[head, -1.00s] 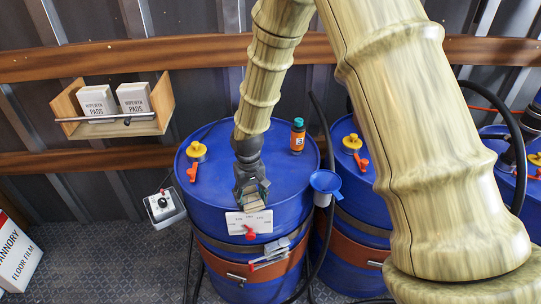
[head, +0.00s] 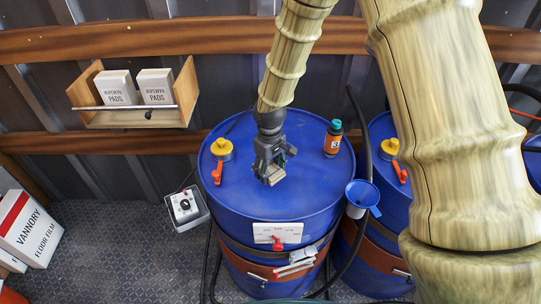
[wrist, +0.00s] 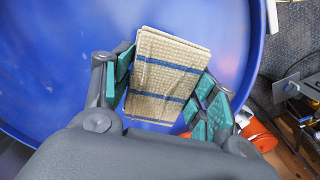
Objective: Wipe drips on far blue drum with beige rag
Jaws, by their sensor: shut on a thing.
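The drum's blue top (wrist: 60,60) lies behind the rag there. I cannot tell whether the rag touches the drum. No drips can be made out; the rag and gripper hide part of the top.
A wall shelf holds white boxes (head: 116,88).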

